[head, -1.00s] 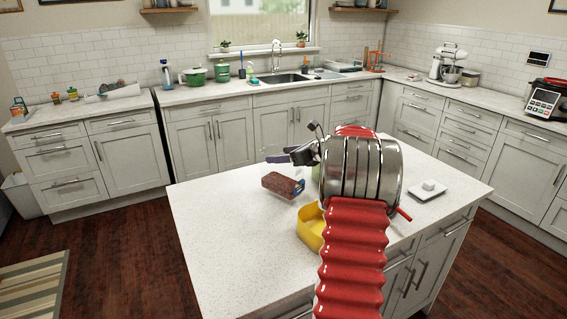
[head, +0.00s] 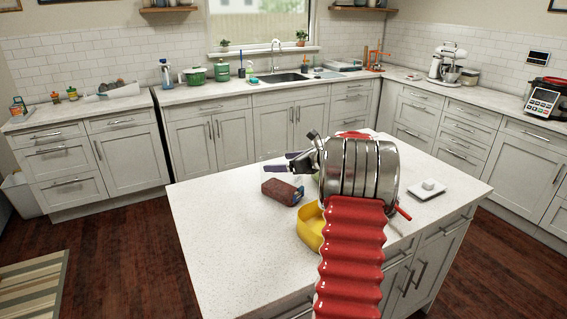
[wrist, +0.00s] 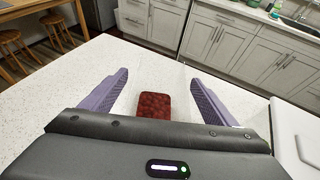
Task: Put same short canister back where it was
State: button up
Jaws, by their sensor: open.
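In the wrist view the fingers (wrist: 158,76) stand on either side of a red-brown, textured block (wrist: 155,105). In the head view this block (head: 282,192) lies on the island just below the fingertips. My arm hides part of the island.
A yellow open container (head: 309,228) stands beside my arm. A white dish with a small white piece (head: 428,186) lies at the island's right. Small jars (head: 72,94) stand on the left counter. The island's left and front are clear.

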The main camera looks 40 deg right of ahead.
jog(key=shift+r, duration=0.15)
jog(key=a+v, duration=0.1)
jog(key=v, duration=1.1)
jog(key=shift+d, duration=0.45)
